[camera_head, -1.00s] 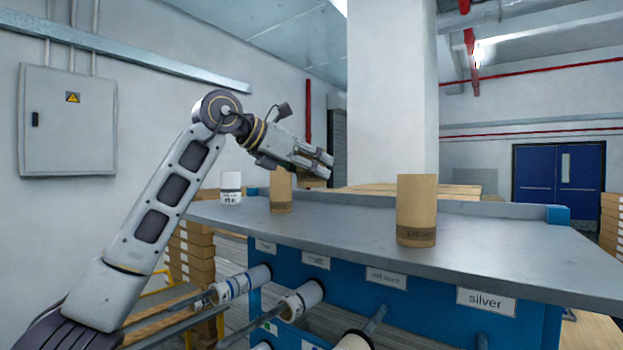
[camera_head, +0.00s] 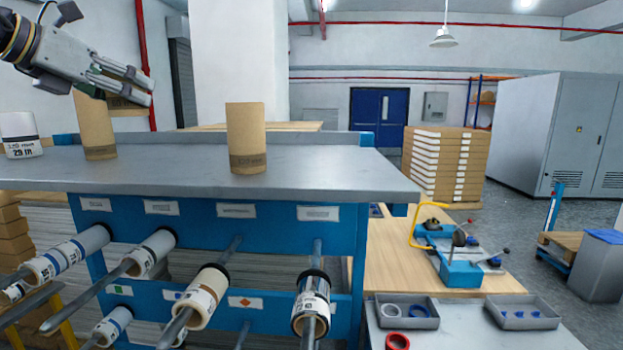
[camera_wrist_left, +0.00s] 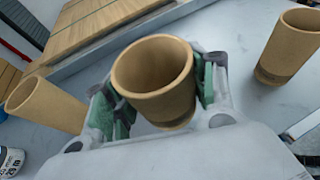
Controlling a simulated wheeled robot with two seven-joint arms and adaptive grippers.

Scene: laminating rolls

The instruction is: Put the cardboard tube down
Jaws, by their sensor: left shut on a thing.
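The held cardboard tube (camera_wrist_left: 168,104) is a brown, open-topped cylinder between the two green-padded fingers of my left gripper (camera_head: 145,85) in the left wrist view. My left gripper is shut on it, over the grey tabletop (camera_head: 180,165). A second brown tube (camera_head: 97,130) stands below and behind the gripper, and a third (camera_head: 246,135) stands farther right. My right gripper is not in view.
A white labelled roll (camera_head: 20,140) stands at the tabletop's left. Clear surface lies between the two standing tubes and right of the third. Rods with rolls (camera_head: 205,295) stick out below the tabletop's front edge. A lower bench (camera_head: 390,255) stands to the right.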

